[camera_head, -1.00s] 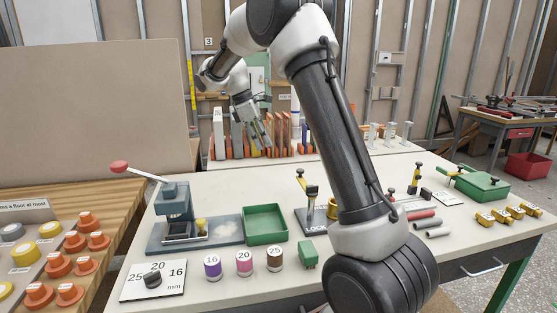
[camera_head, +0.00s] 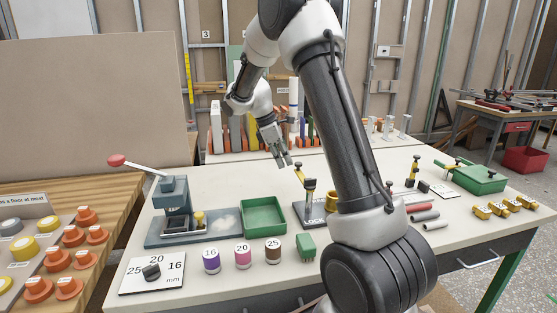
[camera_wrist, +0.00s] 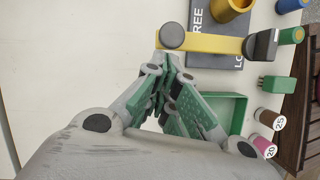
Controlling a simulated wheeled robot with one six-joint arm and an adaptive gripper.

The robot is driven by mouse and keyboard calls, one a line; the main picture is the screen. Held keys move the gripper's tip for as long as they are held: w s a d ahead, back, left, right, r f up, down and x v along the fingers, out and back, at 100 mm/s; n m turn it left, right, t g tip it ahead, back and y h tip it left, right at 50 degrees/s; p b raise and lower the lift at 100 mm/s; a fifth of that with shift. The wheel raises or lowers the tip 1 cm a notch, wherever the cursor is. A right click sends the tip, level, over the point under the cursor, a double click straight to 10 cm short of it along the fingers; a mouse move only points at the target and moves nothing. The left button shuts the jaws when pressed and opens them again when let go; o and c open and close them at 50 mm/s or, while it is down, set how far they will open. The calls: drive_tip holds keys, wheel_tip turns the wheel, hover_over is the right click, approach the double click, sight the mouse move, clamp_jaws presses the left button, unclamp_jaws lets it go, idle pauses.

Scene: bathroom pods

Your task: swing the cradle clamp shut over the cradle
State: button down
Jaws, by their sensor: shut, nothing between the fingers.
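A dark plate (camera_head: 301,213) marked LOCK lies mid-table, and the wrist view shows FREE and LOCK on it (camera_wrist: 201,17). A yellow clamp arm (camera_wrist: 217,44) crosses above the plate, with a round grey knob at its left end and a dark block at its right. In the head view the clamp arm (camera_head: 305,179) stands on a dark post. A yellow ring-like part (camera_wrist: 230,6) at the top edge may be the cradle; it is cut off. My gripper (camera_head: 285,163) is shut and empty. In the wrist view its tips (camera_wrist: 172,58) appear just below the knob end; contact is unclear.
A green tray (camera_head: 264,216) and small green block (camera_head: 306,246) lie near the plate. Purple, pink and brown labelled cylinders (camera_head: 243,256) stand in front. A press with a red-knobbed lever (camera_head: 174,196) stands left. Grey and red tubes (camera_head: 424,216) lie right.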

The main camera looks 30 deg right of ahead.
idle(0.3)
drive_tip(key=s+d+m+g+y, duration=0.2)
drive_tip(key=s+d+m+y, duration=0.1)
drive_tip(key=d+m, duration=0.65)
drive_tip(key=s+d+m+y, duration=0.3)
drive_tip(key=s+d+m, duration=0.2)
drive_tip(key=s+m, duration=0.4)
drive_tip(key=shift+s+d, duration=0.3)
drive_tip(key=shift+s, duration=0.5)
idle(0.4)
drive_tip(key=v, duration=1.2)
drive_tip(key=shift+s, duration=0.25)
drive_tip(key=shift+d, duration=0.1)
